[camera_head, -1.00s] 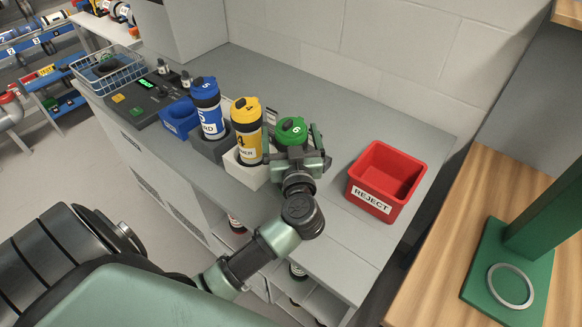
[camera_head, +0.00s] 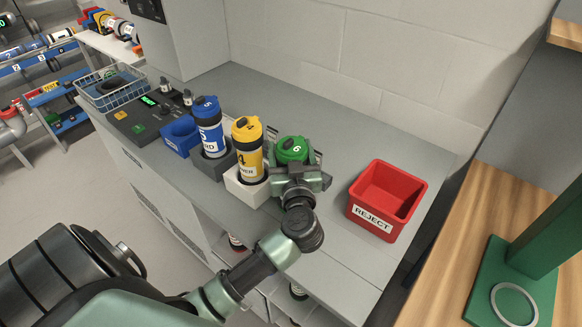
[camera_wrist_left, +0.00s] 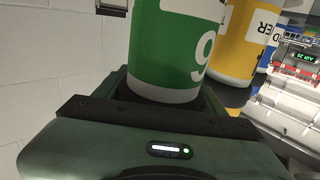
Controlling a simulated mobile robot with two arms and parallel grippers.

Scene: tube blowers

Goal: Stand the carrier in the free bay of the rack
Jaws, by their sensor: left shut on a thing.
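The yellow carrier stands in a white block (camera_head: 246,188), and a blue carrier (camera_head: 208,122) in a dark grey block (camera_head: 211,165). The gripper hides what is under the green carrier, so I cannot tell whether it rests in a bay. My right gripper is not in view.
A red REJECT bin (camera_head: 374,226) stands on the counter to the right of my gripper. A small blue box (camera_head: 179,137), a dark device (camera_head: 140,118) and a wire basket (camera_head: 112,88) are to the left. The counter behind the carriers is clear up to the wall.

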